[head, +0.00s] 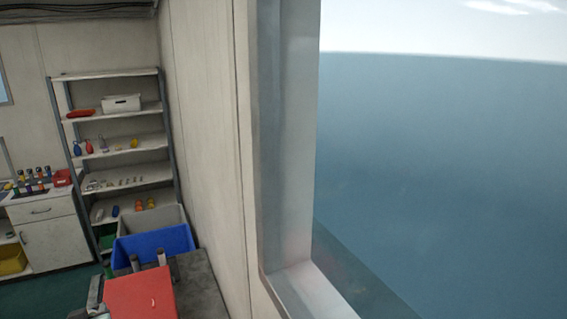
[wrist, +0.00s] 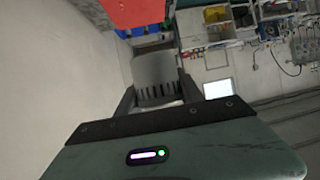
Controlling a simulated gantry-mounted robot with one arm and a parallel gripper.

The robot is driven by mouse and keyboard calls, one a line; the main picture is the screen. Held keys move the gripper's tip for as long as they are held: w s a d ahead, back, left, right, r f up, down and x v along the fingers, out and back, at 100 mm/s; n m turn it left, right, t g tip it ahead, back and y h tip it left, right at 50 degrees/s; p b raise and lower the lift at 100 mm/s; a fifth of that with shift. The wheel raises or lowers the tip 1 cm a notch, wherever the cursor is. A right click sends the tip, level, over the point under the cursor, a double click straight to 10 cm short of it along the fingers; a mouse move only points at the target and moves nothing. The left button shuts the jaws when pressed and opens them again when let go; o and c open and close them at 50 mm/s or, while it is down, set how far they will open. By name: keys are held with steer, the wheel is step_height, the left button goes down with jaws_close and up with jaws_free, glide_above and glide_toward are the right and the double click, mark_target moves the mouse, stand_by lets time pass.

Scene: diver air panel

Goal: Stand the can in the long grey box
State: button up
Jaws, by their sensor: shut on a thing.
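My gripper (wrist: 156,97) is in the wrist view, its two dark fingers on either side of a grey, rounded thing (wrist: 153,68). It is shut on this thing, which looks like the can; dark stripes cross its near edge. In the head view the can cannot be made out for certain. A grey open box (head: 155,219) stands behind a blue bin in the head view; I cannot tell whether it is the long grey box. Its inside is mostly hidden.
A red box (head: 140,296) and the blue bin (head: 152,245) are at the bottom of the head view, with two grey upright posts between them. A shelf rack (head: 118,113) holds small items. A wall and window frame (head: 285,140) stand close on the right.

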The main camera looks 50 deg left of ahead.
steer(key=s+d+r, duration=0.3)
steer(key=s+r, duration=0.7)
steer(key=shift+s+d+r, duration=0.3)
steer(key=shift+s+r, duration=0.05)
stand_by(0.4)
steer(key=shift+d, duration=0.2)
